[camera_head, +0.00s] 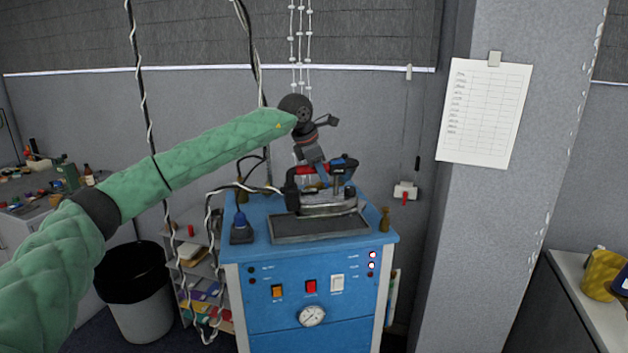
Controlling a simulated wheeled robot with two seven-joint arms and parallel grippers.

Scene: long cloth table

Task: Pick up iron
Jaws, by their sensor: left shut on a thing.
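The iron (327,202) is grey metal with a dark and red handle. It is on or just above the dark rest plate (320,228) on top of the blue steam station (312,283); I cannot tell whether it touches the plate. My left gripper (314,174) comes down from above and is shut on the iron's handle, whose grip is partly hidden by the fingers. A pale cord (235,191) runs from the iron's left side. My right gripper is not in view.
A small blue-topped object (241,228) and a brass bottle-like piece (385,220) stand on the station top. A grey pillar (513,200) stands at right. Hanging cables are behind my left arm.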

